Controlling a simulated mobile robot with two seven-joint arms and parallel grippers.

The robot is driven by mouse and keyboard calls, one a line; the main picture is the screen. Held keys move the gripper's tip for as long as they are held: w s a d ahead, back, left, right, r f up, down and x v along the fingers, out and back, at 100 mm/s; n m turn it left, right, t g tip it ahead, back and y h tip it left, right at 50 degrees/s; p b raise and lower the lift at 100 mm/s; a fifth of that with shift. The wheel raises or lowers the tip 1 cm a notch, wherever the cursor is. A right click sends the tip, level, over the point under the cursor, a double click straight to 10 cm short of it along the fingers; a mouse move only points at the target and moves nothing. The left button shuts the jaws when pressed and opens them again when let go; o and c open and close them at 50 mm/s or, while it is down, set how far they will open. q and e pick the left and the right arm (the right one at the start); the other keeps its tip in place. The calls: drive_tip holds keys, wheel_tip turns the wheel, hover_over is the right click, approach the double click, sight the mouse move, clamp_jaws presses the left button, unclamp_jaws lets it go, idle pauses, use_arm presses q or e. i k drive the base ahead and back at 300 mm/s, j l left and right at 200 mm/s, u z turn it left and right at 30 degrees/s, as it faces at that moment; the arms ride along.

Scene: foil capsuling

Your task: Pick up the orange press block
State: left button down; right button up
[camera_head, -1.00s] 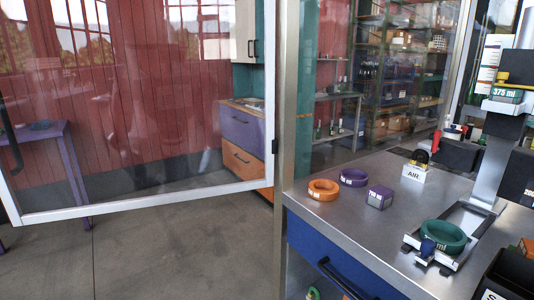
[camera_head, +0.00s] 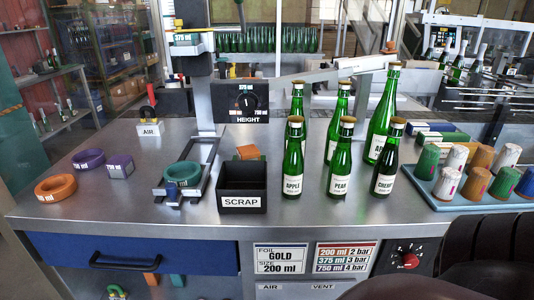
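The orange press block (camera_head: 249,152) sits on the steel bench just behind the black SCRAP bin (camera_head: 241,209). The bin's rim hides its lower part, and I cannot read any marking on it. A purple block (camera_head: 120,166) stands on the bench to the left. A green block marked 375 ml (camera_head: 187,38) is up in the press at the top. Neither of my grippers is in view.
An orange ring (camera_head: 55,188) and purple ring (camera_head: 88,159) lie at left. A green ring (camera_head: 183,174) sits in the fixture. Several green bottles (camera_head: 341,171) stand right of the bin. A blue tray (camera_head: 437,194) holds coloured capsules. Dark shapes fill the lower right corner.

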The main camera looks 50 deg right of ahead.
sight(250, 152)
drive_tip(key=z, duration=1.35)
